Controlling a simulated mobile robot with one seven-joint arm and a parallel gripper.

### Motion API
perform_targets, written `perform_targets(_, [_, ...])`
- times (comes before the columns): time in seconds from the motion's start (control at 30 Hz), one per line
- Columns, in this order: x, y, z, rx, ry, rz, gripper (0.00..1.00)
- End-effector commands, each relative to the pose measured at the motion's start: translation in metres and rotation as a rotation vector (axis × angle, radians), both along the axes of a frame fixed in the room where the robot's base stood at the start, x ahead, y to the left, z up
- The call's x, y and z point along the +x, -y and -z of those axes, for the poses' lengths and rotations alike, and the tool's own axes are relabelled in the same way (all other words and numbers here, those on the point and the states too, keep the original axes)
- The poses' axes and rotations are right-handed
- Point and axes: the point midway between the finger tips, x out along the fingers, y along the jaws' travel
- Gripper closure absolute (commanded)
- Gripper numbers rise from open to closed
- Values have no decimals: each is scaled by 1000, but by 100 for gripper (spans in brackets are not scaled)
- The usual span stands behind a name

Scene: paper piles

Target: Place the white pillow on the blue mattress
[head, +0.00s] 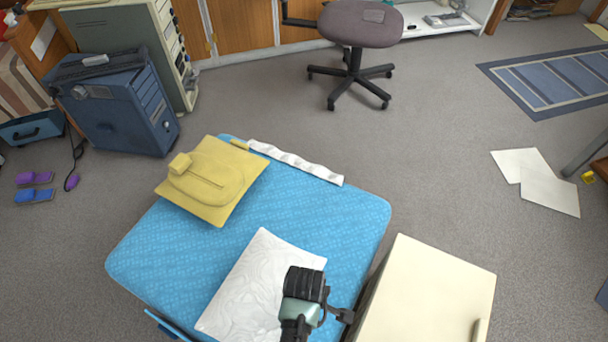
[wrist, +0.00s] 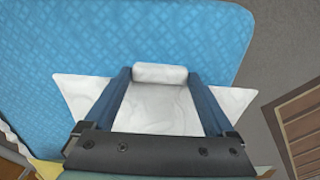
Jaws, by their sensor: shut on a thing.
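The white pillow (head: 250,290) is a flat, wrinkled sheet over the front part of the blue mattress (head: 320,215). In the wrist view the pillow (wrist: 235,101) spreads to both sides of the fingers, with the mattress (wrist: 130,30) beyond it. My gripper (wrist: 159,75) is shut on the pillow, with a raised white fold between its fingertips. In the head view my arm's end covers the pillow's right part and hides the fingers. I cannot tell whether the pillow rests on the mattress or hangs just above it.
A yellow cushion-like piece (head: 212,182) and a crumpled white strip (head: 296,162) lie at the mattress's far end. A cream cabinet (head: 430,290) stands close on the right. Blue and beige computer cases (head: 125,105) stand at left. An office chair (head: 360,25) is behind.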

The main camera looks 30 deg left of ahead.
Motion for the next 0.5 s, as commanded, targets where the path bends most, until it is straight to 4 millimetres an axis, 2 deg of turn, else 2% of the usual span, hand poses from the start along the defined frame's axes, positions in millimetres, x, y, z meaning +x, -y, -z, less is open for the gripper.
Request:
perform_targets(0.03, [0, 0, 12, 1, -1, 0, 88])
perform_targets(0.13, [0, 0, 25, 1, 0, 0, 88])
perform_targets(0.5, [0, 0, 28, 1, 0, 0, 88])
